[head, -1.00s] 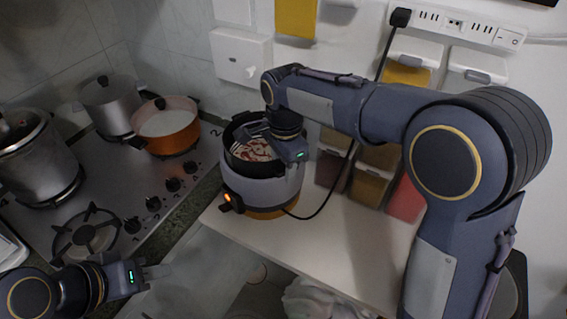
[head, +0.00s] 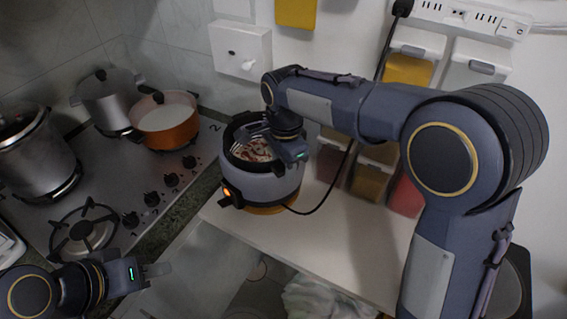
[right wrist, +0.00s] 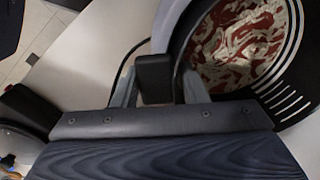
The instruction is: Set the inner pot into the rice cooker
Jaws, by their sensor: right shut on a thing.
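The rice cooker (head: 258,188) is a grey, rounded body with a lit orange light, standing on the white counter. The dark inner pot (head: 236,162) holds red and white contents and sits within the cooker's opening; whether it is fully seated is hard to tell. In the right wrist view, the inner pot's slotted dark rim (right wrist: 290,95) is at the right. My right gripper (head: 264,133) is shut on the pot's dark handle block (right wrist: 153,78), between its two fingers. My left gripper (head: 153,274) is empty, with its fingers apart, at the lower left, far from the cooker.
A stove (head: 105,190) on the left carries an orange pot (head: 168,130) and steel pots (head: 38,160). Spice dispensers (head: 408,68) hang on the wall behind the counter (head: 330,240). A black cord runs from the cooker up to a power strip (head: 465,15).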

